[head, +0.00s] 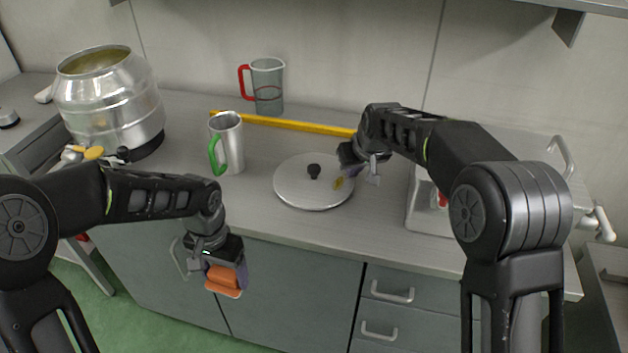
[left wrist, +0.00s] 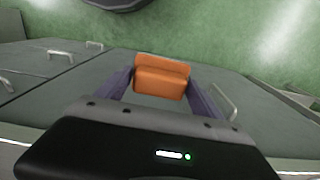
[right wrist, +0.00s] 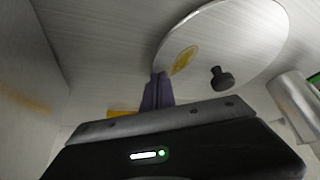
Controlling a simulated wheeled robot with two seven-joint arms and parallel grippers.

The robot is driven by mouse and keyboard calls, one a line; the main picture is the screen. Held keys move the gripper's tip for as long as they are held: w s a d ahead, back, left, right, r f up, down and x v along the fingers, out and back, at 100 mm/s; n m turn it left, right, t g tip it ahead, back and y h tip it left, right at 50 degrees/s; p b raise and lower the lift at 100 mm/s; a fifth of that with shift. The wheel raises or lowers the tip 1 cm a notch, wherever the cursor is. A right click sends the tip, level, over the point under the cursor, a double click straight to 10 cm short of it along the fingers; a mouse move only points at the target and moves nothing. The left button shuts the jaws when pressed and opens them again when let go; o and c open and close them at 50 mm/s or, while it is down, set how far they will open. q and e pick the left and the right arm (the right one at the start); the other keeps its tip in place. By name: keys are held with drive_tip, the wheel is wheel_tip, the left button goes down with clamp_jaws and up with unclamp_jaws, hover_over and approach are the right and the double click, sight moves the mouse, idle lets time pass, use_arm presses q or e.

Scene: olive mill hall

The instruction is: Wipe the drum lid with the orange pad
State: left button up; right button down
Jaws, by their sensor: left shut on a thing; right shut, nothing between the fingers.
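The drum lid (head: 300,190) is a round pale metal disc with a black knob, lying flat on the worktop. A yellow-brown smear (head: 339,184) is on its right part; the smear also shows in the right wrist view (right wrist: 184,60). My left gripper (head: 225,279) is shut on the orange pad (left wrist: 161,77), held in front of the cabinet doors, short of the worktop's front edge. My right gripper (right wrist: 158,92) is shut and empty, at the lid's right edge near the smear. In the head view its fingertips are partly hidden, and I cannot tell whether they touch the lid.
A steel cup with a green handle (head: 229,145) stands left of the lid. Behind are a jug with a red handle (head: 268,87) and a long yellow bar (head: 290,124). A large steel drum (head: 110,97) stands at left. A pale tray (head: 428,208) is right of the lid.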

use_arm(q)
drive_tip(key=shift+r+p, duration=2.1)
use_arm(e)
drive_tip(key=shift+r, duration=3)
use_arm(q)
drive_tip(key=shift+f, duration=0.2)
drive_tip(key=shift+f+b, duration=0.6)
drive_tip(key=shift+b, duration=0.2)
use_arm(e)
drive_tip(key=v, duration=1.2)
